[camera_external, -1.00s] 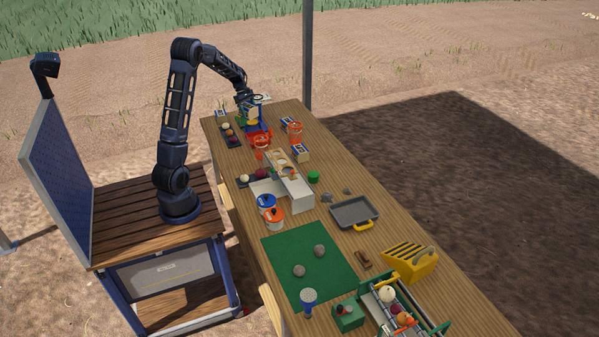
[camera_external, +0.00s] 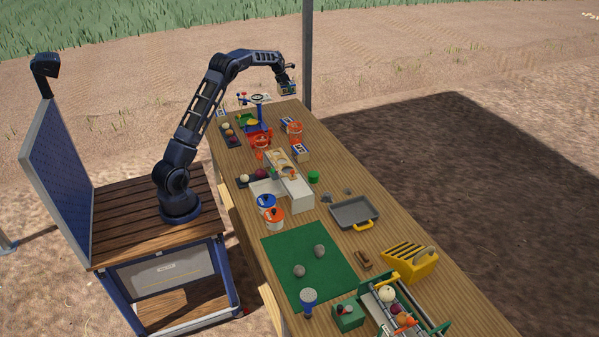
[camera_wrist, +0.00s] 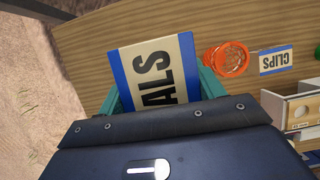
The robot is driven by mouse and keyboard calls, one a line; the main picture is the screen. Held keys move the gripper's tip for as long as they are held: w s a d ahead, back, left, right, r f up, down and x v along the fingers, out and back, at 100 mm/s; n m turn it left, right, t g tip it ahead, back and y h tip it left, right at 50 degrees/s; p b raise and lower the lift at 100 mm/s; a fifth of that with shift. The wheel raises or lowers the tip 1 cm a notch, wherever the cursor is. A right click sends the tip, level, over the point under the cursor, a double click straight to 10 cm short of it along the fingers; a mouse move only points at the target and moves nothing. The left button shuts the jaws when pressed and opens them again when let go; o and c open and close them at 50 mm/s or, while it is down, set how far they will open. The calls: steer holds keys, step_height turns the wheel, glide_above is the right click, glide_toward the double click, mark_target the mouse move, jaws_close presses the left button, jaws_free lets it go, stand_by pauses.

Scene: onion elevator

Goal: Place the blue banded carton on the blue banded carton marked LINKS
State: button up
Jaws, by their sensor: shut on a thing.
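My gripper (camera_external: 287,84) is shut on a blue banded carton (camera_wrist: 158,70), held above the far end of the table. The held carton is cream with blue bands at its sides, and the letters "ALS" show; the rest of its word is hidden by my gripper. Another blue banded carton (camera_external: 287,124) lies on the table beside the orange wire basket; its word is too small to read. No LINKS marking is legible.
The orange wire basket (camera_external: 295,131) stands close to the cartons and also shows in the wrist view (camera_wrist: 228,58). A blue stand (camera_external: 260,112), a red container (camera_external: 260,138) and a white-and-wood unit (camera_external: 296,192) are on the left. Bare wood lies along the table's far right edge.

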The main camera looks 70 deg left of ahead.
steer(key=shift+w, duration=0.35)
steer(key=shift+w+f, duration=0.1)
steer(key=shift+f, duration=0.2)
step_height(320, 180, down, 19)
steer(key=shift+f, duration=0.1)
steer(key=shift+f, duration=0.15)
steer(key=o, duration=1.2)
